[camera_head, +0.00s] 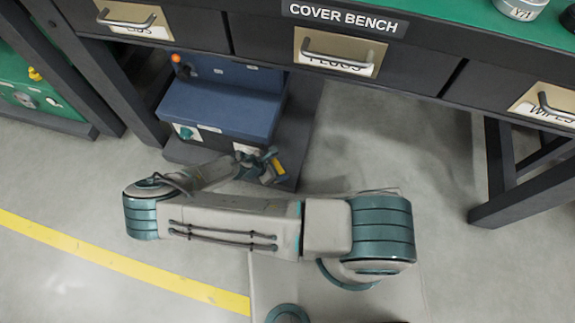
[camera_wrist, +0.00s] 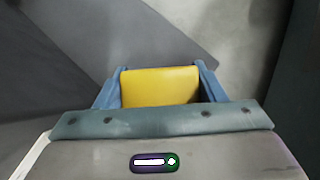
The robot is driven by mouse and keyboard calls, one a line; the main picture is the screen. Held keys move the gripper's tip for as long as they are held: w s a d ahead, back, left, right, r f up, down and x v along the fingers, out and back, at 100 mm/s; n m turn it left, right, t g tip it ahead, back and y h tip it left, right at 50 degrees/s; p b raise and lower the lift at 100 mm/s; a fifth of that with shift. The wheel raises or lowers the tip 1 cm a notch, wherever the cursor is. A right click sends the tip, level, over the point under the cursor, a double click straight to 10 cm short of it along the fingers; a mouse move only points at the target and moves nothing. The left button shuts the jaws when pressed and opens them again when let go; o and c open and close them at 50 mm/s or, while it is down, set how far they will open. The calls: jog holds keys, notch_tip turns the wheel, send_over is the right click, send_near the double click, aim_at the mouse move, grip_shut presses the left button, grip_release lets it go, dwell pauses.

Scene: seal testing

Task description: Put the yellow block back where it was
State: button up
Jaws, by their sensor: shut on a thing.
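The yellow block (camera_wrist: 160,86) is between the two blue fingers of my gripper (camera_wrist: 157,88) in the wrist view, and the gripper is shut on it.
The blue machine (camera_head: 222,108) stands on a dark base plate (camera_head: 295,150) under the cover bench (camera_head: 420,62). The bench has labelled drawers and a dark leg (camera_head: 497,160) at the right. Grey floor (camera_head: 400,160) is open right of the machine. A yellow line (camera_head: 120,262) crosses the floor.

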jog(key=d, duration=0.1)
jog(key=w+d+b, duration=0.1)
jog(key=d+f+b, duration=0.1)
jog(key=d, duration=0.1)
jog(key=shift+w, duration=0.4)
jog(key=shift+a+f, duration=0.15)
jog(key=shift+f, duration=0.1)
jog(key=shift+f, duration=0.1)
jog(key=o, duration=0.9)
jog(key=shift+o, duration=0.2)
jog(key=p+v, duration=0.4)
jog(key=v, duration=0.8)
jog(key=shift+p, duration=0.4)
